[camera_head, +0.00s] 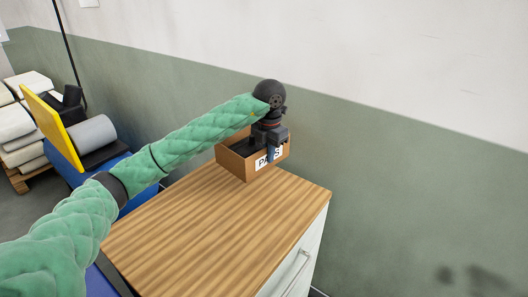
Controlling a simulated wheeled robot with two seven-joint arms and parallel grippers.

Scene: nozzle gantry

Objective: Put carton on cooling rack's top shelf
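The carton (238,164), an open-topped brown box with a white label with partly hidden black letters, sits at the far end of a wood-topped cabinet (210,230). My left gripper (269,152) points down at the carton's front wall, over the label. A blue fingertip shows in front of the label and covers part of the letters. The other finger is hidden, so I cannot tell whether the gripper is shut on the wall. No cooling rack is in view. My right gripper is not in view.
The near part of the cabinet top is bare. A green and white wall (420,160) stands right behind the carton. At left are a blue cart (88,172) with a yellow panel (50,125) and a grey roll (92,136), and white sacks (22,130) on a pallet.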

